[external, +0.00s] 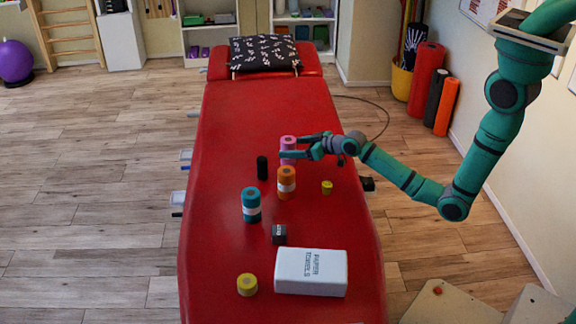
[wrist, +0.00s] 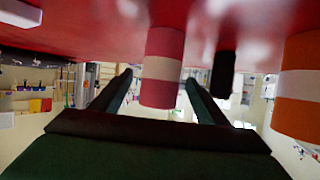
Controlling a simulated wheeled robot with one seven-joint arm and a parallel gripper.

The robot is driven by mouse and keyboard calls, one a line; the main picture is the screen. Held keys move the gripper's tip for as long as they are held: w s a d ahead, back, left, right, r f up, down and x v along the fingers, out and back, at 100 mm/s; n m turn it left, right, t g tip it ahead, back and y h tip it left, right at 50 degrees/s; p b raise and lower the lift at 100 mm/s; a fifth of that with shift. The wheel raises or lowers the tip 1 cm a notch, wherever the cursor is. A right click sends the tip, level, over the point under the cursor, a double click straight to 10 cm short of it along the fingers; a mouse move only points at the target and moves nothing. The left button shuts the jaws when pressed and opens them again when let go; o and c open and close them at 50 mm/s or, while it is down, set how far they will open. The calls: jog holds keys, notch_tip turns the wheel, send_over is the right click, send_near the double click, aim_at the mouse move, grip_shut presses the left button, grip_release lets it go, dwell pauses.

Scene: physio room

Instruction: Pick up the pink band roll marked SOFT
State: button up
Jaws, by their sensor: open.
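The pink band roll (external: 287,141) stands upright on the red treatment table (external: 245,115). It has a pale band around its middle, but I cannot read any marking on it. In the wrist view, which shows the table at the top, the pink roll (wrist: 164,45) appears between my two fingers, with a gap on each side. My gripper (external: 299,148) is open and level, reaching in from the right at the roll's height. One finger partly covers the roll in the external view. I cannot tell exactly how deep the roll sits between the fingers.
An orange roll (external: 286,182) and a black cylinder (external: 262,167) stand close by. A teal roll (external: 251,205), small yellow item (external: 327,187), dark cube (external: 279,234), white box (external: 311,272) and yellow roll (external: 247,284) are nearer the front. The table behind is clear up to the pillow (external: 264,53).

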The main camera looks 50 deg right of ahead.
jog(key=shift+x, duration=2.9)
jog(key=shift+r, duration=0.1)
jog(key=shift+c, duration=0.3)
jog(key=c, duration=1.4)
jog(key=shift+r, duration=0.1)
